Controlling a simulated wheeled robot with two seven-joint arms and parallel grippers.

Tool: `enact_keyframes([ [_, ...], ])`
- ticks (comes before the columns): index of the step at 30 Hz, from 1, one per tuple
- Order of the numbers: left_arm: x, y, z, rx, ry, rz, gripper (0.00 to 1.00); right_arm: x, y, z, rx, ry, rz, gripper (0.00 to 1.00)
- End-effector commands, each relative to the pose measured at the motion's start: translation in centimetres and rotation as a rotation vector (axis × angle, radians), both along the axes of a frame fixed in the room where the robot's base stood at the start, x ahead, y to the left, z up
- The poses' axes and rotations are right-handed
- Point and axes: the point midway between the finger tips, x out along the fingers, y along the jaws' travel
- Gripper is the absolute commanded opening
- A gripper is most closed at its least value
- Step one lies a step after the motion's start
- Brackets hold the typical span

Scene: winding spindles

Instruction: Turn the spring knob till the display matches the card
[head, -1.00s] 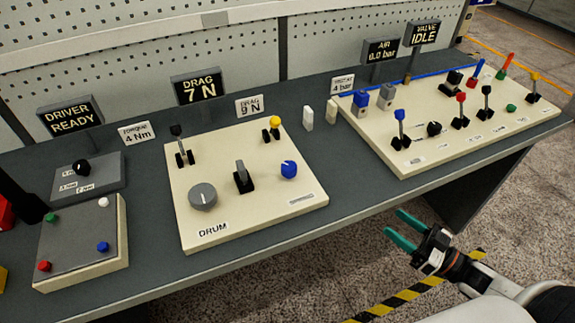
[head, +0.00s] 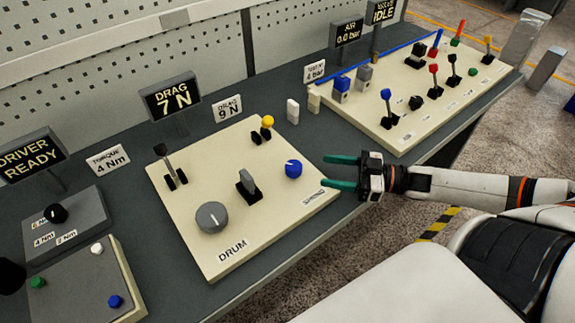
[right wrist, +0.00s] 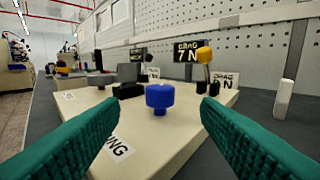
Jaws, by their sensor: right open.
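The blue spring knob (head: 293,169) has a white pointer line and sits at the right side of the cream drum panel (head: 225,262), near a label reading SPRING. The drag display (head: 171,97) reads 7 N, and the drag card (head: 227,108) beside it reads 9 N. My right gripper (head: 326,171) is open and empty, just right of the knob, its fingers pointing at it. In the right wrist view the knob (right wrist: 159,97) stands centred ahead between the green fingers, apart from both. My left gripper is not in view.
On the drum panel are a grey dial (head: 211,217), a grey lever (head: 248,183), a black lever (head: 168,165) and a yellow-topped lever (head: 266,128). A white block (head: 293,111) stands behind. Another panel (head: 405,145) with several levers lies to the right.

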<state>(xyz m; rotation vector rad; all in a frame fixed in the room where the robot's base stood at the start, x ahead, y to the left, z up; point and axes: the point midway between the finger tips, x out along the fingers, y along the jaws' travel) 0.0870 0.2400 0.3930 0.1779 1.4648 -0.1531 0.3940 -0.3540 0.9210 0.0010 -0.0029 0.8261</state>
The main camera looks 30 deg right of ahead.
Motion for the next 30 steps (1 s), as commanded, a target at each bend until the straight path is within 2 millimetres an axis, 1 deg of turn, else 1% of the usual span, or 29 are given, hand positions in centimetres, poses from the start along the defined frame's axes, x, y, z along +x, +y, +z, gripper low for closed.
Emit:
enact_keyframes([
  [1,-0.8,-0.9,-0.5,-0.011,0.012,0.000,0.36,0.7,0.7,0.0,0.002,-0.008,0.002,0.57],
  [2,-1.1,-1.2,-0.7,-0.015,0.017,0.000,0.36,1.1,1.1,0.0,0.002,-0.008,0.002,0.57],
  [5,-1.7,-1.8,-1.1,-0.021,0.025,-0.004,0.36,2.3,2.4,0.0,0.002,-0.008,0.001,0.57],
  [8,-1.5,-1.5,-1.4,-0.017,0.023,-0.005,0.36,3.4,3.7,0.1,0.002,-0.008,0.002,0.57],
  [12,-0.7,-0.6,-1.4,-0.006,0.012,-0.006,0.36,4.8,5.1,0.1,0.002,-0.006,0.001,0.57],
  [15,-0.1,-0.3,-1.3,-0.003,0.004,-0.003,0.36,5.5,5.9,0.2,0.002,-0.005,0.000,0.57],
  [21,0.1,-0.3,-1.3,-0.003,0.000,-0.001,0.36,6.3,6.8,0.1,0.001,-0.002,0.000,0.57],
  [30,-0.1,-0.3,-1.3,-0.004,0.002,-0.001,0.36,6.4,7.0,0.0,0.000,0.000,0.000,0.57],
])
